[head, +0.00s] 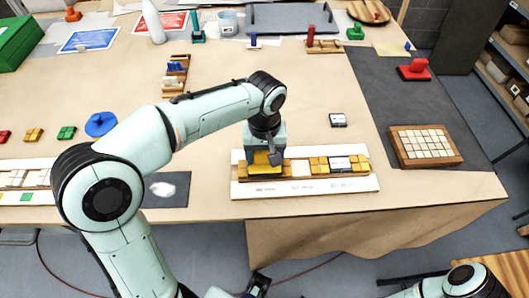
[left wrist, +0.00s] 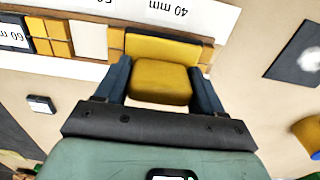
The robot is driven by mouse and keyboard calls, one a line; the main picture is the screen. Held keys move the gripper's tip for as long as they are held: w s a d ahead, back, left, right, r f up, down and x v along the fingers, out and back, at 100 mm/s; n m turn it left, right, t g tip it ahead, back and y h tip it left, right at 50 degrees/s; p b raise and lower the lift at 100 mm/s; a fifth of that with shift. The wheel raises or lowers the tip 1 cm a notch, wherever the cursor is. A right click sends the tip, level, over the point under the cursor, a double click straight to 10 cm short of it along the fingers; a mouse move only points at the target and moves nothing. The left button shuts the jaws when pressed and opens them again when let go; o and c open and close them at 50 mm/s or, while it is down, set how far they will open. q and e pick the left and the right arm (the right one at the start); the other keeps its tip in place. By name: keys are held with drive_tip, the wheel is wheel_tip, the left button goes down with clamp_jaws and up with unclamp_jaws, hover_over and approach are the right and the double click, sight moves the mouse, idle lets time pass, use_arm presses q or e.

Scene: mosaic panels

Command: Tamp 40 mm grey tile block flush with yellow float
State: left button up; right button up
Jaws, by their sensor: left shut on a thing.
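My left gripper (head: 265,158) is over the left part of the mosaic panel, shut on the yellow float (left wrist: 160,84). The float's handle is between the two dark fingers in the left wrist view (left wrist: 160,95). Its wider yellow body (left wrist: 160,48) lies over the wooden strip beside the "40 mm" label (left wrist: 180,10). The float also shows below the gripper in the head view (head: 262,163). I cannot make out the grey tile block; the float may hide it.
The strip on the white board (head: 245,189) also carries yellow blocks (head: 320,164), a pale block (head: 301,168) and a block labelled 60 mm (left wrist: 12,33). A tile tray (head: 425,146) stands right.

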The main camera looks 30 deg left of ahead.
use_arm(q)
drive_tip(key=shift+f+b, duration=0.3)
drive_tip(key=shift+f, duration=0.2)
use_arm(e)
drive_tip(key=shift+s+f, duration=0.15)
drive_tip(key=shift+f, duration=0.2)
use_arm(q)
drive_tip(key=shift+s+f, duration=0.15)
drive_tip(key=shift+f, duration=0.15)
use_arm(e)
drive_tip(key=shift+r, duration=0.1)
idle(1.1)
use_arm(q)
wheel_tip(320, 180, up, 4)
drive_tip(key=p, duration=0.3)
drive_tip(key=shift+w+r+p, duration=0.2)
drive_tip(key=shift+r+p, duration=1.1)
drive_tip(key=shift+r, duration=0.5)
drive_tip(key=shift+f, duration=0.1)
use_arm(e)
wheel_tip(320, 180, up, 6)
drive_tip(key=w, duration=0.3)
use_arm(q)
drive_tip(key=shift+s, duration=0.1)
use_arm(e)
drive_tip(key=shift+s, duration=0.15)
